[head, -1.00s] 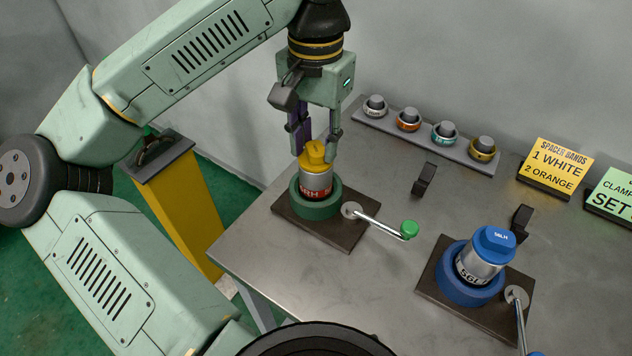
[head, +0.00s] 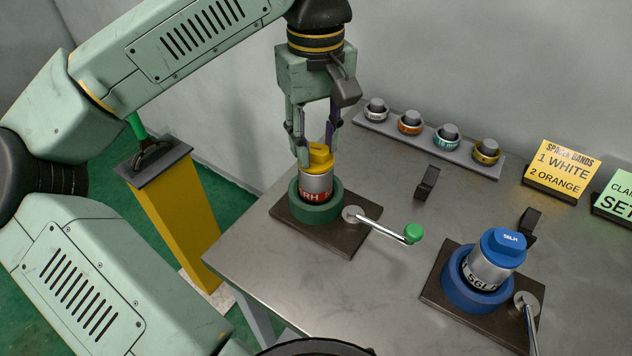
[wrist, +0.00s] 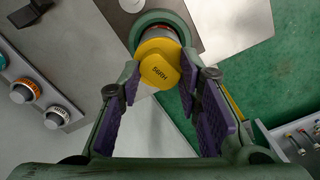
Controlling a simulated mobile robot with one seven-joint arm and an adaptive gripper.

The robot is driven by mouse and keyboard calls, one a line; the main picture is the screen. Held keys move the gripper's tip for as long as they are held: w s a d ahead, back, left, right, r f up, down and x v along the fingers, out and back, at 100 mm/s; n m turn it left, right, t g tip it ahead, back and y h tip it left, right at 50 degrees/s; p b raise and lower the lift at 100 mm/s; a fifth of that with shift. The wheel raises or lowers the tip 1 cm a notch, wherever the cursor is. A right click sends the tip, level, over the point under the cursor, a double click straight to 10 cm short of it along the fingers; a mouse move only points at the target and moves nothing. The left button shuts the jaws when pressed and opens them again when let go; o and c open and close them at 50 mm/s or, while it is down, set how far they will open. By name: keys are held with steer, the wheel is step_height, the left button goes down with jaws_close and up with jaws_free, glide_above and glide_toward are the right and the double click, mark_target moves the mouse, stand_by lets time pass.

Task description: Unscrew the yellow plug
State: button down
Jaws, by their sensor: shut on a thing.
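The yellow plug (head: 319,157) sits on top of an upright silver pipe (head: 316,183) with a red label band. The pipe stands in the round green vise (head: 318,208) at the table's left end. My gripper (head: 317,148) points down from above and is shut on the plug, one finger on each side. In the wrist view the plug's top (wrist: 160,68), marked 56RH, shows between the purple-padded fingers. Whether the plug's threads are engaged is hidden.
A blue vise (head: 468,290) with a blue-capped pipe (head: 490,268) stands at right. The green vise's crank handle (head: 385,228) reaches right. A rack of several bands (head: 430,140) and a yellow sign (head: 560,168) stand behind. A yellow pedestal (head: 175,215) is at left.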

steer(key=n, duration=0.2)
steer(key=shift+f+n+b, duration=0.1)
steer(key=shift+n+b, duration=0.2)
steer(key=shift+n, duration=0.1)
steer(key=n, duration=0.5)
steer(key=shift+b, duration=0.35)
steer(key=n, duration=0.6)
steer(key=shift+b, duration=0.4)
steer(key=c, duration=1.2)
jaws_free()
steer(key=shift+c, duration=0.2)
step_height(320, 180, up, 3)
steer(key=shift+f+p, duration=0.15)
steer(key=shift+p, duration=0.9)
steer(key=shift+f, duration=0.1)
